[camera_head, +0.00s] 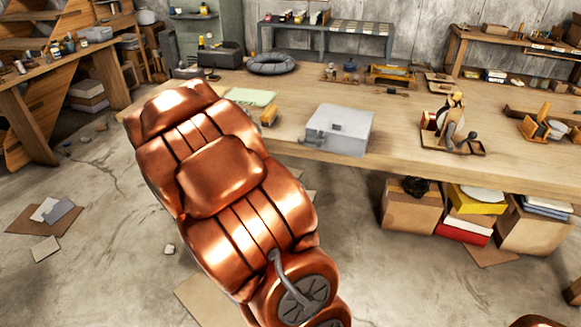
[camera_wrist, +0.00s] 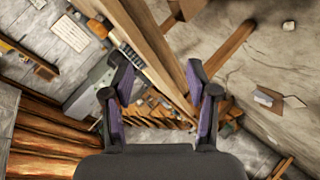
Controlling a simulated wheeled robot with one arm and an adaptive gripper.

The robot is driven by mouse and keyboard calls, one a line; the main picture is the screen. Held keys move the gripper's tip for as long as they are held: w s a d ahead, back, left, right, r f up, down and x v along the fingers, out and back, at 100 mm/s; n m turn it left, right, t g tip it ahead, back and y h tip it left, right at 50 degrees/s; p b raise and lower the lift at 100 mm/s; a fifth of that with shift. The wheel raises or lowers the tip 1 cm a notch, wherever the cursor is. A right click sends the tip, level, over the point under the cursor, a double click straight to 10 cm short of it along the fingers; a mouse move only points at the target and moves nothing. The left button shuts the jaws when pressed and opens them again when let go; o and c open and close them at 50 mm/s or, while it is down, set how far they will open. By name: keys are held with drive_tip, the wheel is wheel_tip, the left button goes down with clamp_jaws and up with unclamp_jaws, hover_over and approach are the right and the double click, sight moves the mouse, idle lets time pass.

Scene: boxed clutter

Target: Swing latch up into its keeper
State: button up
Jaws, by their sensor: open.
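A light grey metal box (camera_head: 352,138) stands shut on the wooden workbench, right of my arm in the head view. A small dark fitting (camera_head: 336,127) sits on it, and some hardware shows along its front left side. Which part is the latch and which the keeper is too small to tell. My gripper (camera_wrist: 160,72) shows in the wrist view with its two purple-lined fingers spread and nothing between them. It is hidden in the head view, where my copper arm fills the middle left. The grey box cannot be made out in the wrist view.
Cardboard boxes (camera_head: 408,209) stand under the bench. The bench around the box is mostly clear.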

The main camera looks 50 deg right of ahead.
drive_tip(key=s+d+f+h+b, duration=0.2)
drive_tip(key=s+d+h, duration=0.1)
drive_tip(key=d, duration=0.5)
drive_tip(key=n+g+h+b, duration=0.2)
drive_tip(key=h, duration=0.3)
approach(300, 143)
drive_tip(key=shift+x, duration=4.6)
drive_tip(key=shift+d+r, duration=0.1)
drive_tip(key=shift+d, duration=0.05)
drive_tip(key=shift+c, duration=0.4)
clamp_jaws()
